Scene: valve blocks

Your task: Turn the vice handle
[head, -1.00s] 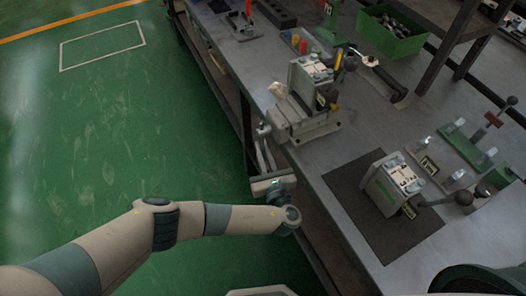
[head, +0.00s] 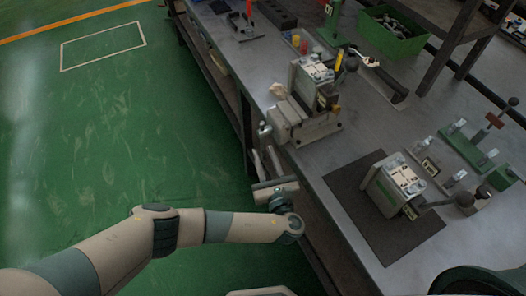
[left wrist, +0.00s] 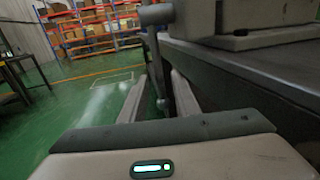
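The grey vice (head: 290,122) stands at the bench's left edge and clamps a valve block (head: 315,75). Its handle (head: 264,130) is at the vice's left end, over the bench edge. In the left wrist view the handle is a thin bar (left wrist: 155,65) hanging from a round hub, with a knob at its lower end. My left gripper (head: 266,162) is just below the vice end, beside the bench. Its two fingers (left wrist: 157,92) are apart, and the bar's lower end shows between them with gaps on both sides. Whether it lies fully between the fingertips is unclear. My right gripper is out of view.
A second valve block (head: 395,185) with a lever sits on a dark mat (head: 400,240). A green fixture (head: 470,150) stands to its right. A green bin (head: 392,35) is at the back. The bench edge runs close beside my left gripper; the green floor to the left is clear.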

